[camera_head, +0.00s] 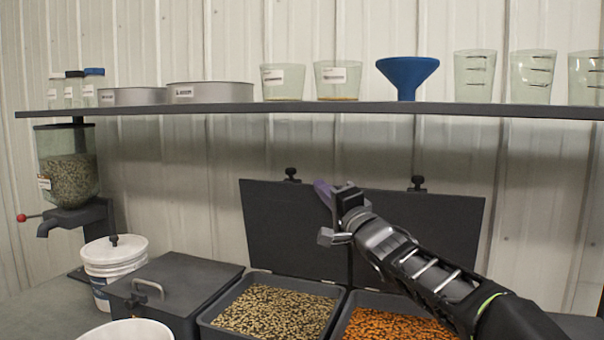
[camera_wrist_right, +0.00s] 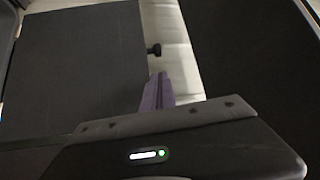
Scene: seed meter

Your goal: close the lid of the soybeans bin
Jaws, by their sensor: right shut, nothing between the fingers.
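Two open bins stand side by side: one with tan and dark seeds (camera_head: 272,308), one with orange seeds (camera_head: 395,325). No label shows which is the soybeans bin. The left open lid (camera_head: 285,235) and right open lid (camera_head: 440,235) stand upright behind their bins, each with a dark knob. My right gripper (camera_head: 323,192) is shut and empty, its purple fingertips near the upper right corner of the left lid; I cannot tell whether they touch. In the right wrist view the purple fingers (camera_wrist_right: 157,92) point at the gap between two dark panels. My left gripper is not in view.
A closed dark bin (camera_head: 185,275) with a handle stands left of the open ones. A white lidded bucket (camera_head: 112,262) and a seed hopper (camera_head: 68,170) are farther left. A shelf (camera_head: 300,108) with beakers, pans and a blue funnel (camera_head: 407,75) runs above the lids.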

